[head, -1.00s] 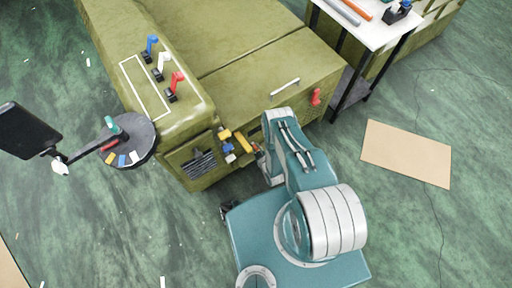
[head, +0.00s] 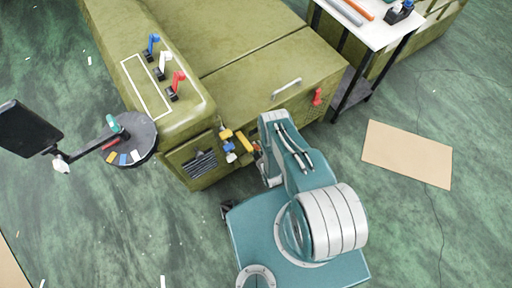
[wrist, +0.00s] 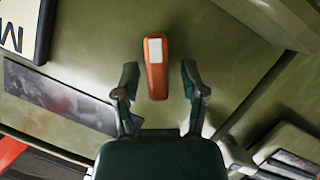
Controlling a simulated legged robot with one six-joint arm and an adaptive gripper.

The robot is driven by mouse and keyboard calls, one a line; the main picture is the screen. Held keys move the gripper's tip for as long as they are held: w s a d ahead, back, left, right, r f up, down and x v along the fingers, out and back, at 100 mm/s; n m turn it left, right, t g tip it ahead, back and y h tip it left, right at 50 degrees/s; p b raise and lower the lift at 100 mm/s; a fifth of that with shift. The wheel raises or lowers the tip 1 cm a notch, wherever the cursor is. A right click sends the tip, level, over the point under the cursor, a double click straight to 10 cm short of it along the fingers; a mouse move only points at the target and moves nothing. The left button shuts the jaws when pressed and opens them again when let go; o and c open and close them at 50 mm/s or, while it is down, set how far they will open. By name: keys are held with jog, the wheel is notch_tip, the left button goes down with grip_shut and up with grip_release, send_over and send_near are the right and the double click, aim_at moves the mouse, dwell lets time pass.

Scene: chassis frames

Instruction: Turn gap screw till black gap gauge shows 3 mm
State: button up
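In the wrist view my gripper (wrist: 160,72) is open, with one finger on each side of an orange-red handle-like piece (wrist: 155,82) that has a white patch. Gaps show between this piece and both fingers. I cannot tell whether it is the gap screw. A dark flat plate (wrist: 60,96) lies left of the fingers, and a black-framed white panel with part of a letter (wrist: 22,28) is cut off at top left. I cannot identify the black gap gauge or read a value.
The olive chassis (head: 255,95) carries blue, white and red levers on top. Yellow and blue parts (head: 229,145) stick out beside a dark grille (head: 200,164). A round stand (head: 135,140) is at left, a white table (head: 375,30) at upper right. Floor at right has a cardboard sheet (head: 407,155).

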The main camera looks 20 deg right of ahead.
aim_at(252, 133)
jog(key=shift+s, duration=0.1)
notch_tip(252, 133, up, 10)
jog(key=shift+f, duration=0.1)
dwell(0.6)
